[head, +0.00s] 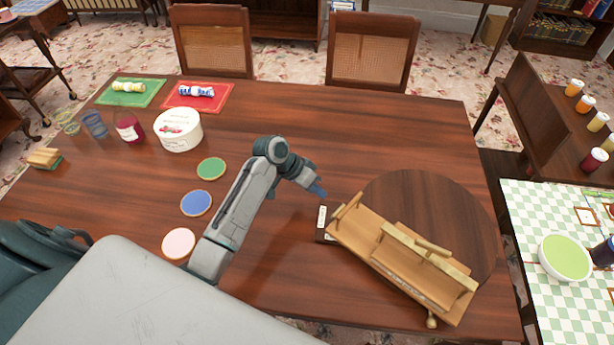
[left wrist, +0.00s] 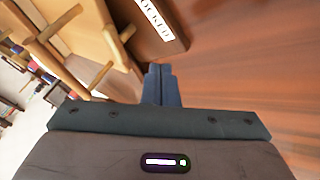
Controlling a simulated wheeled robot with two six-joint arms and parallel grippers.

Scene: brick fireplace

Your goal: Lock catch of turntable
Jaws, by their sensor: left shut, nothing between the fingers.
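The turntable (head: 430,195) is a round dark wooden disc at the right of the table in the head view. A light wooden rack (head: 400,255) with pegs lies across its front left part. A dark block with a white label (head: 322,217) sits at the rack's left end. In the left wrist view the label (left wrist: 156,18) shows letters reading "OCKED"; its start is cut off. My left gripper (head: 320,192) is shut and empty just behind the block. Its blue fingertips (left wrist: 160,70) point towards the block's end, with a small gap seeming to remain. My right gripper is out of view.
Green, blue and pink coasters (head: 196,203) lie left of my left arm. A white round tub (head: 178,130) and glasses stand farther left. Two chairs (head: 372,50) back the table. The table behind my gripper is clear.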

